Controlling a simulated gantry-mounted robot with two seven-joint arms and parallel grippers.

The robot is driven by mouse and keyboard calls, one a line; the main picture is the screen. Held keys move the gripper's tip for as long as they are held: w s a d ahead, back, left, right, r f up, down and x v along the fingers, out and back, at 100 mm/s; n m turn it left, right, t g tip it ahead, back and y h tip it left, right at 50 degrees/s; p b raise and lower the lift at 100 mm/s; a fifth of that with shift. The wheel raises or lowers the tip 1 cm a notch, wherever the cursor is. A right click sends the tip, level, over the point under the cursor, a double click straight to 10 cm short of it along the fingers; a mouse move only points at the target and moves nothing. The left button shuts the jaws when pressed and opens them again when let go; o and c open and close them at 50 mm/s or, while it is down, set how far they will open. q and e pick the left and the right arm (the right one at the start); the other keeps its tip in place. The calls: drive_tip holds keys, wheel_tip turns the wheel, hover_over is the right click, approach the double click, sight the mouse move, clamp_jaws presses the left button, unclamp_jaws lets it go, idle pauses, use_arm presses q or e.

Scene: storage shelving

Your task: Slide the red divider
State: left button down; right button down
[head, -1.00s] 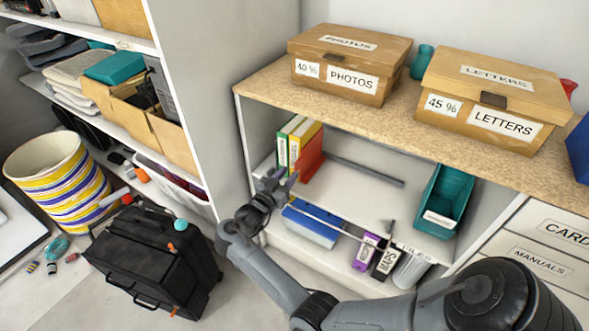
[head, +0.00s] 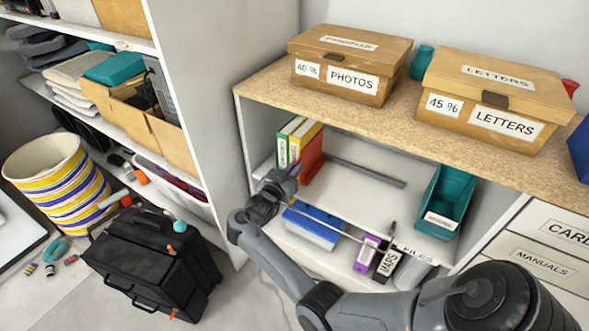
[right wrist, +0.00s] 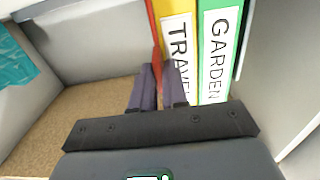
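The red divider (head: 313,161) stands upright on the lower shelf, just right of a yellow binder (head: 301,134) and a green binder (head: 284,148). My right gripper (head: 294,170) is at its front edge. In the right wrist view the view is turned over, and the red divider (right wrist: 155,34) is a thin strip running down between the two dark fingers. My right gripper (right wrist: 159,66) has its fingers close together, one on each side of that strip. The divider's lower front part is hidden by the fingers. My left gripper is out of view.
A dark rail (head: 365,172) runs right of the divider across bare shelf. A teal bin (head: 446,200) stands at the shelf's right. A blue box (head: 312,228) and purple and black binders (head: 387,262) sit below. The wooden top (head: 375,110) overhangs the gripper.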

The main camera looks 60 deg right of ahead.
drive_tip(key=shift+w, duration=0.1)
idle(0.3)
drive_tip(key=c, duration=1.2)
unclamp_jaws()
drive_tip(key=shift+w, duration=0.1)
drive_tip(key=shift+c, duration=0.2)
drive_tip(key=a+p, duration=0.1)
drive_tip(key=a, duration=1)
drive_tip(key=shift+p, duration=0.3)
